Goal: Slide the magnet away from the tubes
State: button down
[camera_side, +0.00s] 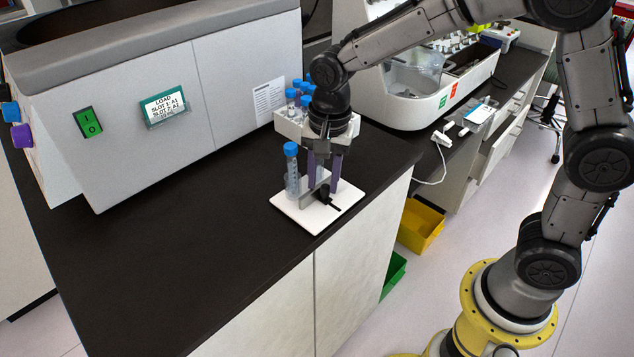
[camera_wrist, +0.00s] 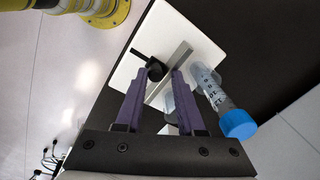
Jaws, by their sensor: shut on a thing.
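A white base plate (camera_side: 290,208) lies on the dark bench near its front edge; it also shows in the wrist view (camera_wrist: 205,48). The magnet has a grey upright bar (camera_wrist: 178,56) and a black knob with a short handle (camera_wrist: 154,69). My gripper (camera_side: 323,188) points down over the plate, its purple fingers shut on the magnet at the black knob; the fingertips (camera_wrist: 160,73) partly cover the contact. A clear tube with a blue cap (camera_side: 291,172) stands upright at the bar's left side; it shows in the wrist view (camera_wrist: 214,91). A second tube may be hidden behind the fingers.
A white rack (camera_side: 288,127) with several blue-capped tubes stands close behind my gripper. A large grey machine (camera_side: 150,95) fills the bench's left rear. A white instrument (camera_side: 420,110) stands at the right. The bench front is clear.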

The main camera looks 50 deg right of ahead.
aim_at(342, 212)
jog(key=shift+g, duration=0.5)
jog(key=shift+s+d+f, duration=0.1)
jog(key=shift+s+f, duration=0.3)
jog(key=shift+s, duration=0.3)
jog(key=shift+s+d+f, duration=0.1)
jog(key=shift+s+f, duration=0.35)
jog(key=shift+s, duration=0.3)
jog(key=shift+s+f, duration=0.4)
jog(key=shift+s, duration=0.55)
jog(key=c, duration=0.8)
grip_release()
jog(key=shift+a, duration=0.1)
jog(key=shift+o, duration=0.2)
jog(key=shift+w+r, duration=0.15)
jog(key=shift+r, duration=1.5)
jog(key=shift+w+r, duration=0.1)
jog(key=shift+r, duration=1.5)
